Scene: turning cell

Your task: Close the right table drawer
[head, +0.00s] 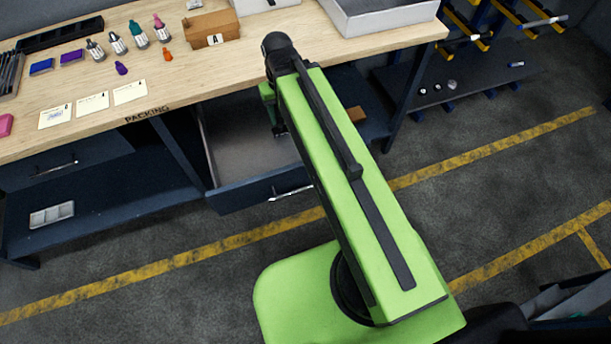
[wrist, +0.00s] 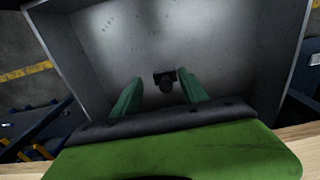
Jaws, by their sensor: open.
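The right table drawer (head: 262,190) is pulled out from under the packing table (head: 175,92). Its dark blue front has a silver handle (head: 290,193), partly hidden by my arm. My gripper (head: 278,130) points down over the drawer and is mostly hidden by my arm in the head view. In the wrist view my gripper (wrist: 160,88) shows two green fingers spread apart with nothing held. The drawer's grey inside (wrist: 220,40) fills that view. A small dark item (wrist: 165,80) shows between the fingers; I cannot tell what it is or whether they touch it.
The left drawer (head: 60,165) looks shut. Bottles (head: 118,43), cards (head: 92,102), a cardboard box (head: 212,28) and a grey tray (head: 385,15) stand on the tabletop. A dark rack (head: 455,80) stands at the right. The floor in front of the drawers is clear.

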